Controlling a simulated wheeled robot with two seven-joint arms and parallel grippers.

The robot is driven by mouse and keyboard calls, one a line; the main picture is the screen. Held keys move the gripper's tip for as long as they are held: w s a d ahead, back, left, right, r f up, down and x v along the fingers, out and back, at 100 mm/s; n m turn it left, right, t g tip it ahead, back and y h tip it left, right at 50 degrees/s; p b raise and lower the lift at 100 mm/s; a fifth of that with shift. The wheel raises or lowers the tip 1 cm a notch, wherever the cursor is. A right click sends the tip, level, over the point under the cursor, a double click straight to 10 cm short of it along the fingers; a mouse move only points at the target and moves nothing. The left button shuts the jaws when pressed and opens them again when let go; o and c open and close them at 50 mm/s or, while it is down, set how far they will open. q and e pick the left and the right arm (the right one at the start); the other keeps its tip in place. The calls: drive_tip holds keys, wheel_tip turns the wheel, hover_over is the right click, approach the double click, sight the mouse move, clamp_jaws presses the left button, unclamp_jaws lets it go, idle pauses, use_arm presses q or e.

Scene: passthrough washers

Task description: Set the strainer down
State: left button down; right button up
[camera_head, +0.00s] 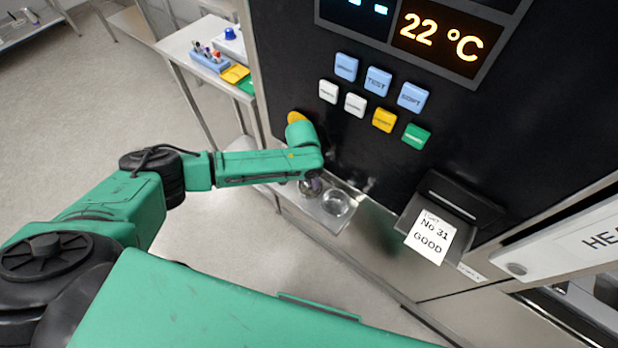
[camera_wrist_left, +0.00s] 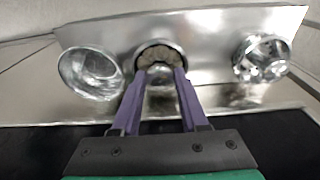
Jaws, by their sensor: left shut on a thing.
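My left gripper (camera_head: 312,187) reaches down to a metal shelf on the front of the machine. In the left wrist view its two purple fingers (camera_wrist_left: 160,75) are shut on a round thing with a grey-brown, lumpy inside (camera_wrist_left: 158,54), which I take to be the strainer. It sits at the middle of the shiny shelf (camera_wrist_left: 205,62), between two round metal holders. Whether it rests fully in its place or hangs slightly above is unclear. In the head view the green wrist mostly hides it. My right gripper is out of view.
A round metal dish (camera_head: 338,203) is close beside the gripper. The wrist view shows a metal bowl (camera_wrist_left: 90,73) at left and a metal cup (camera_wrist_left: 261,58) at right. The machine has several buttons (camera_head: 378,82) and a paper ticket (camera_head: 430,237). A side table (camera_head: 190,45) stands behind.

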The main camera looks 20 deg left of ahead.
sight(306, 190)
use_arm(q)
drive_tip(key=shift+c, duration=2.1)
unclamp_jaws()
drive_tip(key=shift+r, duration=0.15)
wheel_tip(306, 190, up, 12)
drive_tip(key=s+b, duration=0.1)
drive_tip(key=shift+s+a+b, duration=0.2)
drive_tip(key=shift+a+b, duration=0.1)
drive_tip(key=shift+b, duration=0.05)
